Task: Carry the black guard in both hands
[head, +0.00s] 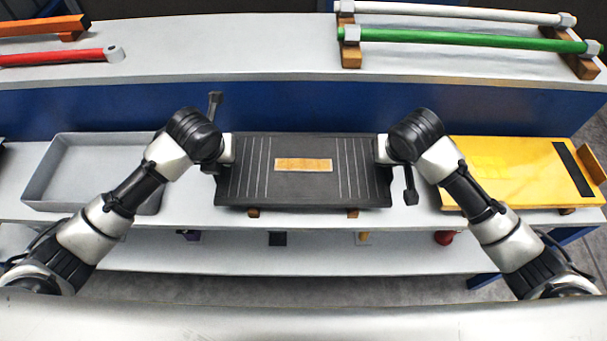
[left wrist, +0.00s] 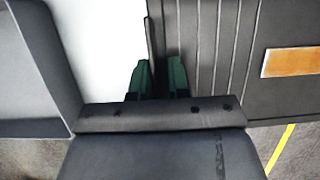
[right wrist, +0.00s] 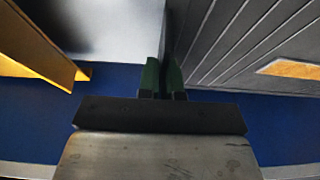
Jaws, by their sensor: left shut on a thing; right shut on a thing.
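The black guard (head: 342,185) is a flat dark panel with pale ridges at both ends and an orange label in its middle. It is at the centre of the head view, above or on small wooden blocks; I cannot tell whether it touches them. My left gripper (head: 222,165) is shut on its left edge, and the green fingers (left wrist: 158,80) show at that edge in the left wrist view. My right gripper (head: 388,162) is shut on its right edge, with its fingers (right wrist: 162,75) at that edge in the right wrist view.
A grey tray (head: 40,192) lies left of the guard. A yellow panel (head: 520,165) lies to the right. Wooden blocks (head: 253,212) show under the guard's front. Behind, a higher shelf holds red (head: 50,58), green (head: 470,38) and white bars. A lower shelf holds small items.

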